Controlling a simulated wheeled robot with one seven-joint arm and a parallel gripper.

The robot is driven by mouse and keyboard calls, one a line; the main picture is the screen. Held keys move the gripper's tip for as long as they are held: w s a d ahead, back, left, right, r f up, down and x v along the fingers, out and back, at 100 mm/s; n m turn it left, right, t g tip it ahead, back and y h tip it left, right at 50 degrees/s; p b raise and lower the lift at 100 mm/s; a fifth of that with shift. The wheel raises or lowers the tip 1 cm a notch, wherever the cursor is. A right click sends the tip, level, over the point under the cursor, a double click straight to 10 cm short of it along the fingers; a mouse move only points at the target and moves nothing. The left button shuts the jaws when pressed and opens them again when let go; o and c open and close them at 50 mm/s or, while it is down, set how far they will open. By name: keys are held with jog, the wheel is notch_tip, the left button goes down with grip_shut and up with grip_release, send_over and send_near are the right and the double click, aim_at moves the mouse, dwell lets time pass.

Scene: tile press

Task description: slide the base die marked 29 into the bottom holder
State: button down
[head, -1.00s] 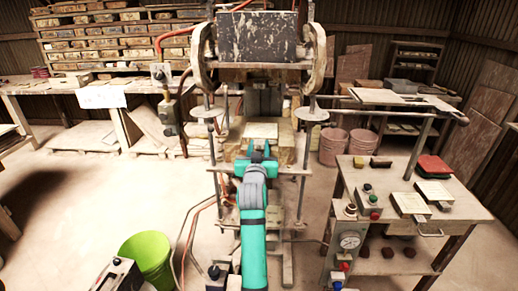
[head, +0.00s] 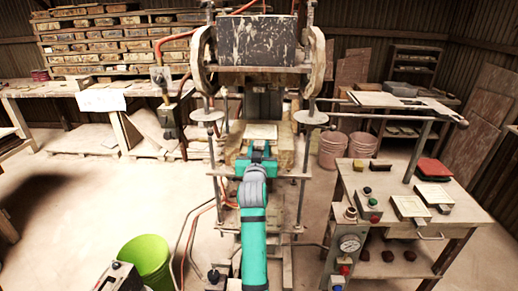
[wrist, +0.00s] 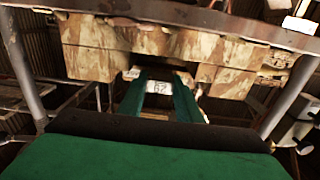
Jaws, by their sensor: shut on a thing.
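My gripper (head: 258,153) reaches forward to the front of the press at the level of its lower block. In the wrist view its two green fingers (wrist: 160,98) are shut on the base die, whose white label (wrist: 158,88) shows between them, upside down, and seems to read 29. Most of the die is hidden. The bottom holder appears to be the worn tan block (head: 285,158) low in the press, with a pale plate (head: 262,132) on top. I cannot tell how far the die sits in the holder.
The press's dark upper block (head: 257,42) hangs above, with guide rods at both sides. A side table (head: 465,212) at right carries two handled plates (head: 411,208) and a control box (head: 369,207). A green bucket (head: 146,258) stands at front left. The left floor is mostly clear.

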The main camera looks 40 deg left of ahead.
jog(key=shift+w+a+r, duration=0.1)
jog(key=shift+w+a, duration=0.2)
jog(key=shift+w, duration=0.2)
jog(key=c, duration=1.2)
grip_release()
jog(key=shift+w, duration=0.1)
jog(key=shift+f, duration=0.2)
jog(key=v, duration=1.1)
jog(key=shift+a, duration=0.2)
